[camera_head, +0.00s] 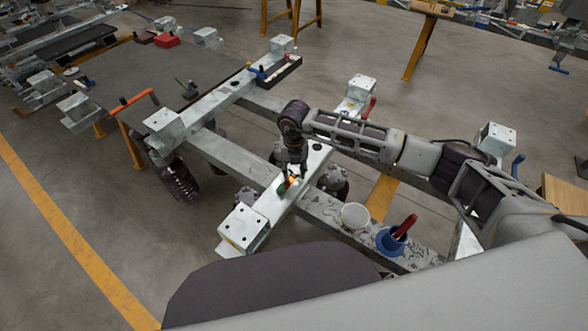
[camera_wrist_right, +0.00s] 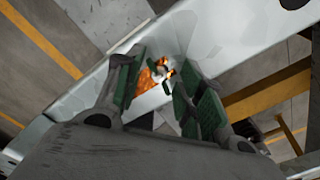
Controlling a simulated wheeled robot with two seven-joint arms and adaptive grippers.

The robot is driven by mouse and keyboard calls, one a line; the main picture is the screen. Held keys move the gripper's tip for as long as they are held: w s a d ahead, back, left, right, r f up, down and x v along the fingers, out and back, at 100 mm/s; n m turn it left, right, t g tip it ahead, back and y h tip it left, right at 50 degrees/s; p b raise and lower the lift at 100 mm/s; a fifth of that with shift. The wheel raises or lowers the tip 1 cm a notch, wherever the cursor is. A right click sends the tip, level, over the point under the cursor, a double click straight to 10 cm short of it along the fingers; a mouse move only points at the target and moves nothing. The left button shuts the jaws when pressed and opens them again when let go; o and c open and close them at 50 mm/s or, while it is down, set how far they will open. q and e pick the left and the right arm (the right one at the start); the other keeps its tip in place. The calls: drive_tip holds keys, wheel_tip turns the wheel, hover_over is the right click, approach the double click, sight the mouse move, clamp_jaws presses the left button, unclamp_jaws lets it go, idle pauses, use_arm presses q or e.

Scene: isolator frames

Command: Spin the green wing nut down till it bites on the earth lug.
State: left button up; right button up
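My right gripper (camera_head: 287,182) reaches down over the near end of a galvanised beam (camera_head: 268,207). In the right wrist view my right gripper (camera_wrist_right: 160,88) has its two green-padded fingers apart. Between and just beyond them is a small orange piece (camera_wrist_right: 150,77) with a pale, dark-edged part on the beam face. The fingers stand on either side of it with gaps visible. I cannot make out a separate green wing nut from the green pads, nor the earth lug. My left gripper is in neither view.
A white cup (camera_head: 355,215) and a blue container (camera_head: 391,241) with a red-handled tool stand on the cross beam, right of the gripper. Square mounting blocks (camera_head: 243,228) rise from the beams. Dark ribbed isolators (camera_head: 177,181) sit below the frame.

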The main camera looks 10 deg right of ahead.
drive_tip(key=shift+c, duration=0.2)
drive_tip(key=c, duration=0.4)
clamp_jaws()
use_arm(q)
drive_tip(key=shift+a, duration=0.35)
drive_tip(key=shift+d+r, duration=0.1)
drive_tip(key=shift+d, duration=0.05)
use_arm(e)
drive_tip(key=shift+m, duration=0.4)
drive_tip(key=shift+m, duration=1.1)
drive_tip(key=m, duration=0.3)
drive_tip(key=shift+m+p, duration=0.3)
drive_tip(key=shift+p, duration=0.1)
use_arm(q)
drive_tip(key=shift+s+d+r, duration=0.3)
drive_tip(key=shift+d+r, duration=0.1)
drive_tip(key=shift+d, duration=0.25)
use_arm(e)
drive_tip(key=shift+s+m, duration=0.1)
drive_tip(key=shift+m, duration=0.4)
